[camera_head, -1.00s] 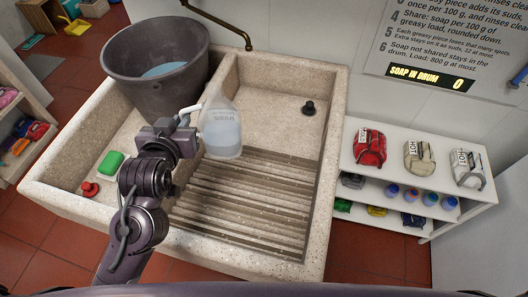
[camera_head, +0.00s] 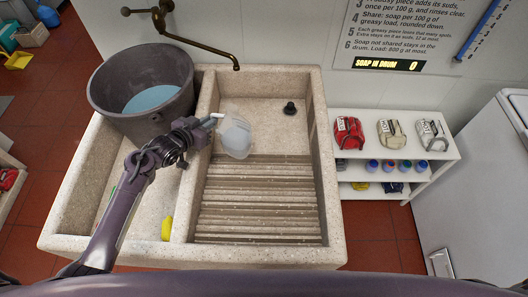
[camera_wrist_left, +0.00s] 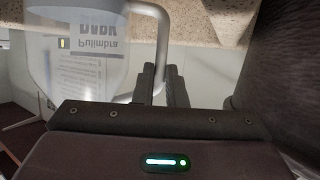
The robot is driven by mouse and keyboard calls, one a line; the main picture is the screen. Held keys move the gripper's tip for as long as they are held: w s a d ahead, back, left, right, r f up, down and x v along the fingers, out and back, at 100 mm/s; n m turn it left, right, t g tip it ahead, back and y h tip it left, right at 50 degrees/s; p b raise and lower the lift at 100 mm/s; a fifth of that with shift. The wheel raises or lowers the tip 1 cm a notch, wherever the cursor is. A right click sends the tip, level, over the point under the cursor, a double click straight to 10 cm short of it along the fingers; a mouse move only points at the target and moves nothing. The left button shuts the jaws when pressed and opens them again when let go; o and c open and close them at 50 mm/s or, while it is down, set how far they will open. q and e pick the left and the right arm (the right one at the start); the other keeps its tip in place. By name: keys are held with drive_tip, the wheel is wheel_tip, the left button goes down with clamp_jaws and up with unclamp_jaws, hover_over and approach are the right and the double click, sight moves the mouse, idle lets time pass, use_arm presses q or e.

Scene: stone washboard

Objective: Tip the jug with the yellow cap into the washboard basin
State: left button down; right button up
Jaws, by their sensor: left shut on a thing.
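The jug (camera_head: 236,138) is translucent white with pale contents. In the head view it hangs over the right-hand compartment of the stone washboard basin (camera_head: 334,200), above the top of the ribbed slope, and looks tilted. My left gripper (camera_head: 209,122) is shut on its handle, at the jug's left. In the left wrist view the jug (camera_wrist_left: 85,50) fills the upper left, its dark lettering upside down, with the handle between my fingers (camera_wrist_left: 165,85). I cannot make out its cap or any pouring stream. My right gripper is not in view.
A dark bucket of bluish water (camera_head: 140,85) stands at the back of the left compartment. A yellow item (camera_head: 167,228) lies near that compartment's front. A brass tap (camera_head: 205,45) reaches over the basin. A black plug (camera_head: 290,108) sits at the back right. A white shelf (camera_head: 400,155) holds bags and bottles.

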use_arm(q)
drive_tip(key=shift+w+d+m, duration=0.1)
drive_tip(key=shift+w+m, duration=0.05)
drive_tip(key=shift+m, duration=0.15)
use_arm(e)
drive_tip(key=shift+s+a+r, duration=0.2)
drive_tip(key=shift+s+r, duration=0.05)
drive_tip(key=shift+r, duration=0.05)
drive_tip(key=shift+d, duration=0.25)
